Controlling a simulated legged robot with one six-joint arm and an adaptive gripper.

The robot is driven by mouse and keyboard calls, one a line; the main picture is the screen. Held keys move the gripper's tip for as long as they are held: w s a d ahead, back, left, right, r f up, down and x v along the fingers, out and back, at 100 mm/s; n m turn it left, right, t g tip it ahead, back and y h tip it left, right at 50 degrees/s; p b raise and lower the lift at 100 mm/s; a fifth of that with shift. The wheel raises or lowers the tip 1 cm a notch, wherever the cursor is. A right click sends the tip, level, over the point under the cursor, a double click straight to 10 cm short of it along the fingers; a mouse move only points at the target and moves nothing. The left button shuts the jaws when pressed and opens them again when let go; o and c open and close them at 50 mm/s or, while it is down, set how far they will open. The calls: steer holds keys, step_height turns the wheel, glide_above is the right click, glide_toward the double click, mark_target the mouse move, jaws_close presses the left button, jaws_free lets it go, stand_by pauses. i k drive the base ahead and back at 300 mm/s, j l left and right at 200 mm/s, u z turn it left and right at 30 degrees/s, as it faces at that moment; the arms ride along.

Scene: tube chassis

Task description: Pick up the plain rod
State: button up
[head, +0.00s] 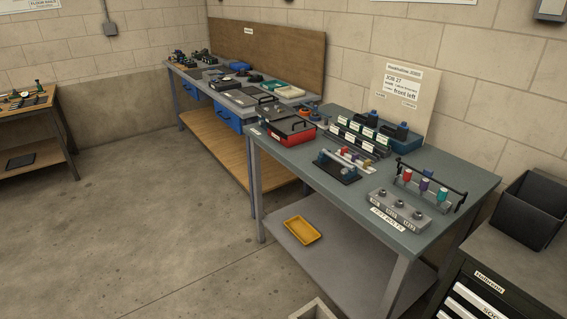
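I cannot pick out the plain rod for certain at this distance. On the near grey-green workbench (335,185), a pale bar (346,158) lies across a fixture with a black base (338,173); small coloured pieces show along it. To its right, a dark bar (436,176) runs along a stand with red, purple and teal cylinders below it. Either could be a rod, but markings are too small to read. My gripper is not in view.
A grey block with several round fittings (399,214) sits at the bench's front. Behind are a red toolbox (292,131), labelled dark bins (358,136) and a job sign (408,92). A black bin (530,211) stands right. A yellow tray (302,230) lies on the lower shelf. Floor at left is clear.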

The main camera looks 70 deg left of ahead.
mark_target(327, 154)
steer(key=u, duration=1.55)
steer(key=i+j+u, duration=0.45)
steer(key=j+u, duration=0.15)
steer(key=u, duration=0.45)
steer(key=i+j+u, duration=0.2)
steer(key=j, duration=0.3)
steer(key=i+j+u, duration=0.2)
steer(key=i+j, duration=0.15)
steer(key=i+j+u, duration=0.2)
steer(key=j, duration=0.3)
steer(key=i+j+z, duration=0.15)
steer(key=i, duration=0.3)
steer(key=i+j+z, duration=0.1)
steer(key=i, duration=0.35)
steer(key=i+j+z, duration=0.15)
steer(key=i, duration=0.3)
steer(key=i+z, duration=0.2)
steer(key=z, duration=0.2)
steer(key=i+z, duration=0.25)
steer(key=z, duration=0.15)
steer(key=i+z, duration=0.2)
steer(key=z, duration=0.2)
steer(key=i+j+z, duration=0.2)
steer(key=z, duration=0.15)
steer(key=i+z, duration=0.45)
steer(key=i+j+z, duration=0.15)
steer(key=z, duration=0.35)
steer(key=i+j+z, duration=0.3)
steer(key=z, duration=0.15)
steer(key=i, duration=0.1)
